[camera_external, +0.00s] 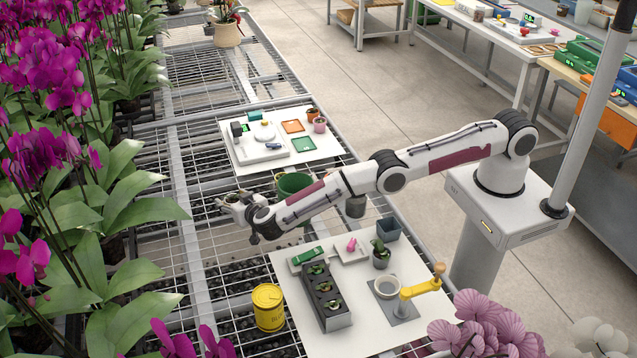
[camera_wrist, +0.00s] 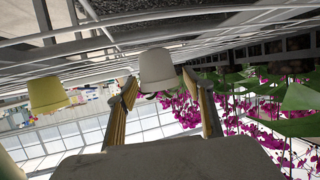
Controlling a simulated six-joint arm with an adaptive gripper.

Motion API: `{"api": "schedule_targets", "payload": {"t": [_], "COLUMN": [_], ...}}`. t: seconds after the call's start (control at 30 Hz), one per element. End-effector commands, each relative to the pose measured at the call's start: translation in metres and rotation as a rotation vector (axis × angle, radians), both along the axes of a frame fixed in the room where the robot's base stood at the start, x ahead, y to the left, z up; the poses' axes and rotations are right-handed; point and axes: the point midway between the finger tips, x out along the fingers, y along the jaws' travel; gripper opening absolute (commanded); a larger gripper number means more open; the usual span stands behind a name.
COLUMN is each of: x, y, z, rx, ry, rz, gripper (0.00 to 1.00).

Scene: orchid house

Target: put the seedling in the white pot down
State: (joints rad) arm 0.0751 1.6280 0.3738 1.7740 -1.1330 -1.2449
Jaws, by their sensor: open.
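In the external view my gripper (camera_external: 243,211) is low over the mesh bench, at the end of the outstretched arm. A small pale pot (camera_external: 231,198) shows at its tip, partly hidden by the fingers. In the wrist view, which is upside down, the white pot (camera_wrist: 157,68) is between the open fingertips (camera_wrist: 159,80), with slim gaps at both sides. I cannot tell whether a finger touches it. No seedling can be made out clearly in it.
A green pot (camera_external: 294,184) stands close behind my forearm. An olive-yellow pot (camera_wrist: 47,93) shows in the wrist view. A white board (camera_external: 376,322) holds a dark planter (camera_external: 325,297) with seedlings; a yellow tin (camera_external: 268,308) stands beside it. Orchids (camera_external: 110,215) line the left.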

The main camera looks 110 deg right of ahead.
Motion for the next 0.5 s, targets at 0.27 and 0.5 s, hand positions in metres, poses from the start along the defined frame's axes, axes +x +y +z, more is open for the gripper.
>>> {"api": "schedule_targets", "payload": {"t": [0.27, 0.5], "x": [0.0, -0.002], "y": [0.002, 0.013], "z": [0.004, 0.008], "rx": [0.0, 0.0], "ry": [0.001, 0.001], "rz": [0.001, 0.001], "gripper": [0.51, 0.51]}}
